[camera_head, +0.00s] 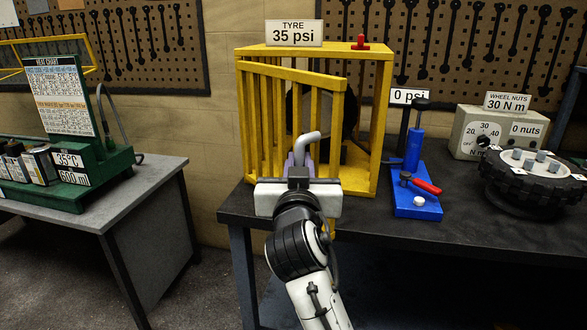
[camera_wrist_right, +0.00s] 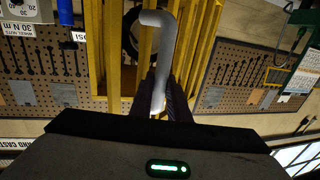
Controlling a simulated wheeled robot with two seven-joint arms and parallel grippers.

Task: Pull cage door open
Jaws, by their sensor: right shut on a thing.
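The yellow barred cage (camera_head: 383,115) stands on the dark bench, with a black tyre (camera_head: 305,112) partly visible inside. Its cage door (camera_head: 343,100) stands ajar; the left edge is at the cage's left post and the right edge is swung out toward me. A grey bent handle (camera_head: 308,140) is on the door. My right gripper (camera_head: 300,165) is shut on this handle, in front of the door. In the right wrist view, the handle (camera_wrist_right: 165,50) rises from between the dark fingers (camera_wrist_right: 166,100). My left gripper is not in view.
A blue pump (camera_head: 415,165) with a red lever stands right of the cage. A wheel hub (camera_head: 535,180) and a wheel nuts box (camera_head: 495,135) are farther right. A grey table (camera_head: 120,215) with a green stand is at left. A floor gap separates table and bench.

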